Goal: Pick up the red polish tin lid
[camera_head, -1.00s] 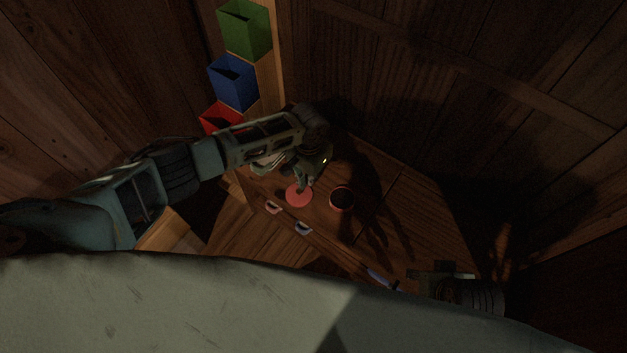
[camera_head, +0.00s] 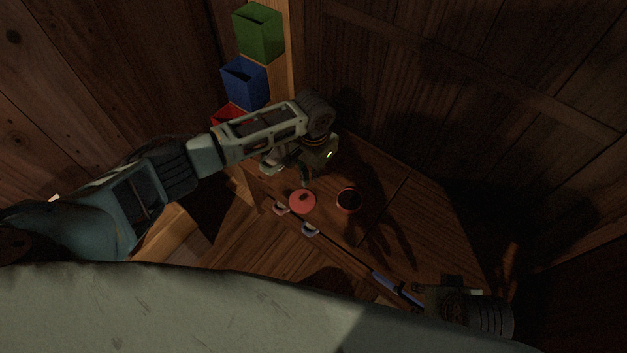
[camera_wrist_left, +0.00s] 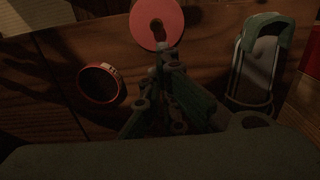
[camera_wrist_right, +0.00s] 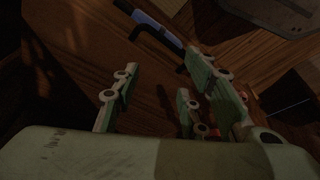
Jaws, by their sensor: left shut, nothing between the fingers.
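The red polish tin lid (camera_head: 302,203) lies flat on the wooden top, left of the round dark tin with a red rim (camera_head: 348,200). The lid also shows at the top of the left wrist view (camera_wrist_left: 140,25), with a dark spot at its middle. The tin is at the left there (camera_wrist_left: 98,85). My left gripper (camera_head: 307,183) is shut and empty, its fingertips close to the lid's edge and apparently above the surface. The fingertips also show in the left wrist view (camera_wrist_left: 162,50). My right gripper (camera_wrist_right: 156,80) is open and empty, near the front right edge.
A blue-handled item (camera_head: 390,284) lies by my right gripper. Green (camera_head: 258,33), blue (camera_head: 244,83) and red (camera_head: 227,114) bins stand at the back left. A green-grey object (camera_wrist_left: 262,60) lies beside my left gripper. Two small handles (camera_head: 311,229) line the front edge.

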